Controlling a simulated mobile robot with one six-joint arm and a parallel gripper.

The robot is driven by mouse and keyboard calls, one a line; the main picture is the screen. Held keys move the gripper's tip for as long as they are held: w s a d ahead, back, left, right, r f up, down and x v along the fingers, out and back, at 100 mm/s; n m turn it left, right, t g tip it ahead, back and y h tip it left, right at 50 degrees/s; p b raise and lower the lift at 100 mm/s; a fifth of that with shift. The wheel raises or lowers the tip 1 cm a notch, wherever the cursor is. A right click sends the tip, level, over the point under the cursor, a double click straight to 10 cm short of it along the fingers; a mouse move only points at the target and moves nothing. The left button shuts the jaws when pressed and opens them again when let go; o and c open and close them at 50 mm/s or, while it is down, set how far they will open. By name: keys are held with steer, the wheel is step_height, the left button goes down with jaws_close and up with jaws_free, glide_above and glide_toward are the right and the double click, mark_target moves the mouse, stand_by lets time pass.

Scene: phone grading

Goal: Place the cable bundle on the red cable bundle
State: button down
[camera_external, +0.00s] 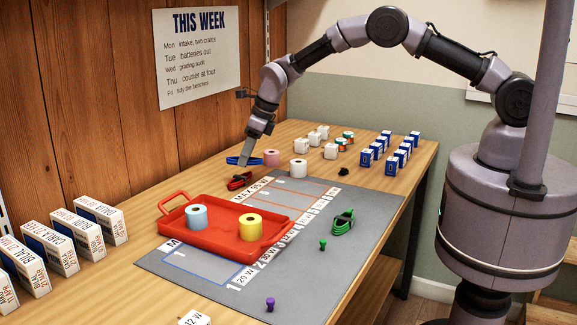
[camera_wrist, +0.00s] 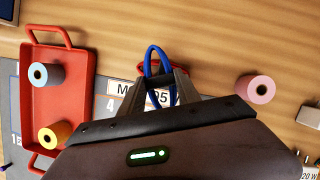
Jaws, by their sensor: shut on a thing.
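My gripper (camera_external: 247,157) is shut on the blue cable bundle (camera_external: 234,160), holding it above the far left part of the bench. The red cable bundle (camera_external: 239,181) lies on the bench close below it, near the grey mat's edge. In the wrist view, my gripper (camera_wrist: 160,82) has the blue cable bundle (camera_wrist: 148,62) between its fingers. Part of the red cable bundle (camera_wrist: 142,67) shows behind the blue one, which overlaps it in that view. A gap shows between the two bundles in the external view.
A pink roll (camera_external: 271,158) and a white roll (camera_external: 299,170) stand right of my gripper. A red tray (camera_external: 222,247) with blue and yellow rolls is in front. A green cable bundle (camera_external: 342,222) lies on the grey mat (camera_external: 318,262). Small boxes stand at the back right.

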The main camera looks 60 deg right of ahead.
steer(key=shift+w+a+f, duration=0.1)
steer(key=shift+w, duration=0.6)
steer(key=shift+w+f, duration=0.15)
steer(key=shift+f+b, duration=1.05)
steer(key=shift+f, duration=0.6)
steer(key=c, duration=0.9)
jaws_free()
steer(key=shift+o, duration=0.2)
steer(key=shift+r, duration=0.1)
